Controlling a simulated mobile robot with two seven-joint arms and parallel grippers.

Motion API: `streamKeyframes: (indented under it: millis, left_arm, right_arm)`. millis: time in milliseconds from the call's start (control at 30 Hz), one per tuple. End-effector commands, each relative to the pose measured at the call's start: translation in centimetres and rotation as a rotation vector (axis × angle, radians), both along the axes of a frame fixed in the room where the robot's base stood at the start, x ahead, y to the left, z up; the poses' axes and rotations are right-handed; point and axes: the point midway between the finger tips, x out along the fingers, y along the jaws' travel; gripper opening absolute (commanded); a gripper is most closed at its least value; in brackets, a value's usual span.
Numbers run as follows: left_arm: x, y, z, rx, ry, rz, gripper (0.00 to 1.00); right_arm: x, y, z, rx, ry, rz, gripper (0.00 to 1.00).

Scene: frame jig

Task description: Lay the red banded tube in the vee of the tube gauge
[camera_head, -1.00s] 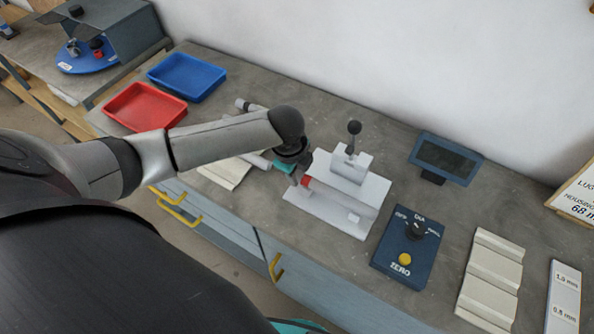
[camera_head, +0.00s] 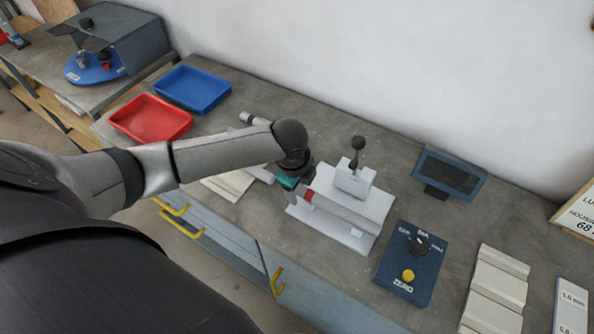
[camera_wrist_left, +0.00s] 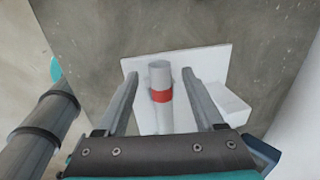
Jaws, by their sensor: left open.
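The red banded tube (camera_head: 345,211) is a pale tube with a red band near its left end. It lies along the white tube gauge (camera_head: 328,233), seemingly in its vee, though the contact underneath is hidden. My left gripper (camera_head: 292,194) is at the banded end. In the left wrist view my left gripper (camera_wrist_left: 160,76) is open, with one finger on each side of the tube (camera_wrist_left: 160,72) and visible gaps between. The gauge's white plate (camera_wrist_left: 215,60) shows behind it. My right gripper is out of view.
A dial box (camera_head: 410,262) stands right of the gauge, with a dark display (camera_head: 450,174) behind. A pale stepped block (camera_head: 495,290) is further right. Red (camera_head: 150,118) and blue (camera_head: 192,88) trays sit at the left. A dark-banded tube (camera_wrist_left: 45,115) shows in the left wrist view.

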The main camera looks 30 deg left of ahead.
Motion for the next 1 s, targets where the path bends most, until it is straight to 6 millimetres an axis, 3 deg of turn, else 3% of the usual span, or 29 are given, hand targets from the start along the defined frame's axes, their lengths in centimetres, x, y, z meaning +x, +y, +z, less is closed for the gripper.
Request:
streamKeyframes:
  millis: [600,800,1000]
  left_arm:
    - [-2.3,0.1,11.9,0.001,-0.004,-0.001,0.69]
    - [-2.7,0.1,13.9,0.001,-0.002,0.000,0.69]
    - [-2.9,0.1,14.3,0.000,-0.001,0.000,0.69]
  right_arm:
    - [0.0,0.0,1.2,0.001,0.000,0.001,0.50]
    - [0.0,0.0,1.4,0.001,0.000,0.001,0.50]
    - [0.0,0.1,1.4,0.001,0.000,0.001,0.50]
